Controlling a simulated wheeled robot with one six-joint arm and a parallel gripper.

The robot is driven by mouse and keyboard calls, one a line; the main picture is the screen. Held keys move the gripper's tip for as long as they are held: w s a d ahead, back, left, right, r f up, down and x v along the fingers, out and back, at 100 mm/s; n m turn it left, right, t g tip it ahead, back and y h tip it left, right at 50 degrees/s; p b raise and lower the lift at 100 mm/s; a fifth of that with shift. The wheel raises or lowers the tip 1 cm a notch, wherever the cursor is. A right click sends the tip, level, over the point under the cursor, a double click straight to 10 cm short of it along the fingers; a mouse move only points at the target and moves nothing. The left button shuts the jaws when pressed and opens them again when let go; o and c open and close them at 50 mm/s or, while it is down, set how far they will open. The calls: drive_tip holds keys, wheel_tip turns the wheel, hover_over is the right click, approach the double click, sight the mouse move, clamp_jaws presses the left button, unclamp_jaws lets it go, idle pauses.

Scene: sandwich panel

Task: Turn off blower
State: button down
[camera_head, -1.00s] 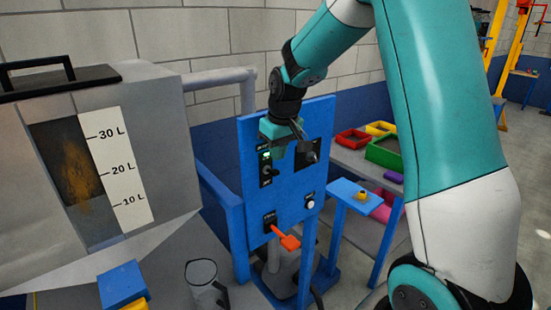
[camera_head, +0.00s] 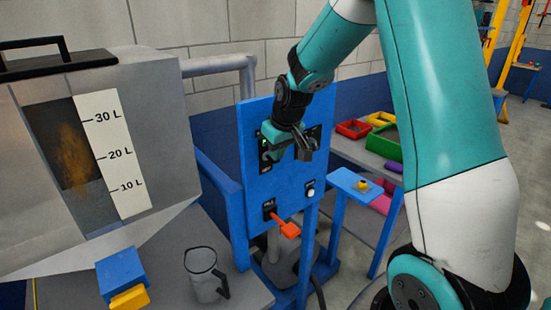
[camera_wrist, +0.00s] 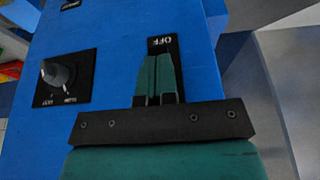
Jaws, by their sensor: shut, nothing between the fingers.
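The blue control panel (camera_head: 257,190) stands upright in the middle of the head view. Its upper left carries a narrow black switch plate (camera_head: 264,158), partly covered by my gripper. In the wrist view this plate (camera_wrist: 160,43) shows the label OFF upside down; the rest of it is hidden behind my fingers. My gripper (camera_head: 276,156) is shut and empty, in front of the plate. Its green fingertips (camera_wrist: 158,60) overlap the plate in the wrist view; I cannot tell whether they touch it. A dark round knob (camera_wrist: 58,75) sits on the panel beside them.
Lower on the panel are an orange lever (camera_head: 288,229) and a white button (camera_head: 310,190). A grey hopper (camera_head: 165,140) with a litre scale stands left. A clear jug (camera_head: 203,275) and a blue-yellow block (camera_head: 122,278) are in front. Coloured bins (camera_head: 384,140) lie right.

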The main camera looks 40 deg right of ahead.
drive_tip(key=t+b, duration=0.1)
drive_tip(key=b, duration=0.2)
drive_tip(key=shift+s+f+t, duration=0.25)
drive_tip(key=shift+f+t, duration=0.1)
drive_tip(key=shift+t, duration=0.05)
drive_tip(key=shift+r+p, duration=0.55)
drive_tip(key=shift+r, duration=0.2)
drive_tip(key=s+p+v, duration=0.1)
drive_tip(key=p+v, duration=0.4)
drive_tip(key=v, duration=0.5)
drive_tip(key=shift+f, duration=0.35)
